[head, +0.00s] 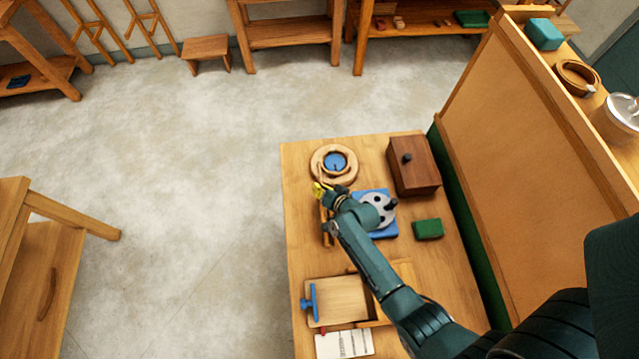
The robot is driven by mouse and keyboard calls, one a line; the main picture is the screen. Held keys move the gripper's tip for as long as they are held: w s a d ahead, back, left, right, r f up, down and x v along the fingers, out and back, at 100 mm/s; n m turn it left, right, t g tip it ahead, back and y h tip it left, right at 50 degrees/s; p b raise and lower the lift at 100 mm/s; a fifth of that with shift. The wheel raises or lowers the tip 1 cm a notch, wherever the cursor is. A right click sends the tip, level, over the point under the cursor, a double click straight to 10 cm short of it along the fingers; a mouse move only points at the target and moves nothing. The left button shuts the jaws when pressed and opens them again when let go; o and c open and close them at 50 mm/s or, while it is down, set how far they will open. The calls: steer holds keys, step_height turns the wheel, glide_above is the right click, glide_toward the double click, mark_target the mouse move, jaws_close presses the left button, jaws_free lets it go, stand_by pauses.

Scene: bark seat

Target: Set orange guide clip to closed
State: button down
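My gripper (322,190), with yellow parts at its end, is over the far left part of the wooden table (300,262), at the near edge of a round wooden ring piece (333,165) with a blue centre. It is small in this view, and I cannot tell whether its fingers are open or shut, or whether they touch anything. A narrow orange-brown upright piece (325,228) shows just below my gripper, partly behind my arm. I cannot tell whether it is the orange guide clip. No other clearly orange clip shows, and its state is not visible.
A blue base with a grey disc (380,207) stands right of my gripper, partly behind my arm. A dark brown box (413,166) and a green block (428,229) are further right. A blue-handled wooden drawer piece (338,299) lies nearer. A tall panel (535,125) borders the right side.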

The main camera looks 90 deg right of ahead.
steer(key=shift+r, duration=0.1)
steer(key=shift+r+p, duration=0.8)
steer(key=shift+a+r+p, duration=0.25)
steer(key=shift+r+p, duration=0.1)
steer(key=shift+p, duration=0.15)
steer(key=a+r+p, duration=0.6)
steer(key=p, duration=0.6)
steer(key=shift+s+a, duration=0.3)
steer(key=shift+r, duration=0.1)
